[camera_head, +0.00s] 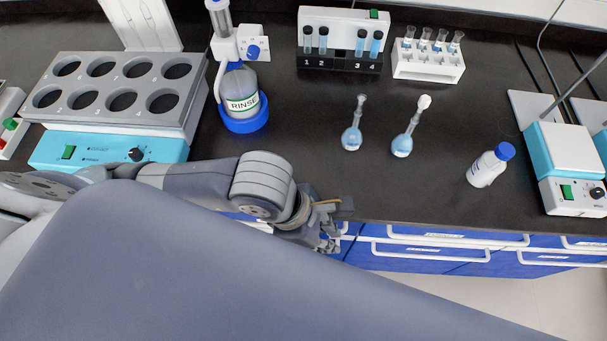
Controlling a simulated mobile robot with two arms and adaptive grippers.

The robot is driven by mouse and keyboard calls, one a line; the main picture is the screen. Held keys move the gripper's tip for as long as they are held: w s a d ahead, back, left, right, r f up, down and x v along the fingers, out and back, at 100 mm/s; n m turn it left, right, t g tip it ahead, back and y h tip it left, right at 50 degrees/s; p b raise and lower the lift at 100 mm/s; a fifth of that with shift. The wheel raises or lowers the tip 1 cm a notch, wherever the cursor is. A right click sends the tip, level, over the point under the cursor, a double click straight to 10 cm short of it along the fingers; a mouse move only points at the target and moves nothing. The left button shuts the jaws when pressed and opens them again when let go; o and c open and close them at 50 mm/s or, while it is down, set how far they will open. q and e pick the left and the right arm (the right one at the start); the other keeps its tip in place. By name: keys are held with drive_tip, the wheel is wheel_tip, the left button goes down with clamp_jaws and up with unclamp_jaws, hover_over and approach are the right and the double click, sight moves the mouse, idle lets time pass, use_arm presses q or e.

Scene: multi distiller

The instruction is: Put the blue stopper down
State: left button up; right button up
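No separate blue stopper can be made out. Two small volumetric flasks with blue liquid stand on the black counter. The left flask (352,137) shows no clear stopper; the right flask (402,145) has a white stopper (424,102) on its neck. A white bottle (485,168) with a blue cap (505,151) stands further right. My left gripper (333,226) is at the counter's front edge, below the flasks and apart from them. Its fingers are small and partly hidden, so I cannot tell whether they hold anything. My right gripper is not in view.
A grey heating block (116,139) stands at left, beside a RINSE bottle (240,92). A black-fronted cuvette rack (341,58) and white tube rack (429,66) stand at the back. A stirrer (565,150) is at right. The counter between flasks and bottle is clear.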

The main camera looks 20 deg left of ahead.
use_arm(q)
drive_tip(key=w+a, duration=0.2)
drive_tip(key=w, duration=0.2)
drive_tip(key=w+a+f+b, duration=0.1)
drive_tip(key=w+a, duration=0.1)
drive_tip(key=w, duration=0.3)
drive_tip(key=w+a+b, duration=0.1)
drive_tip(key=w+a, duration=0.2)
drive_tip(key=w, duration=0.1)
drive_tip(key=shift+w+f, duration=0.15)
drive_tip(key=shift+w, duration=0.15)
drive_tip(key=shift+w+a+f, duration=0.1)
drive_tip(key=shift+w+a, duration=0.1)
drive_tip(key=shift+w, duration=0.05)
wheel_tip(320, 180, down, 3)
drive_tip(key=shift+f+p, duration=0.15)
drive_tip(key=shift+p, duration=0.55)
drive_tip(key=shift+f, duration=0.1)
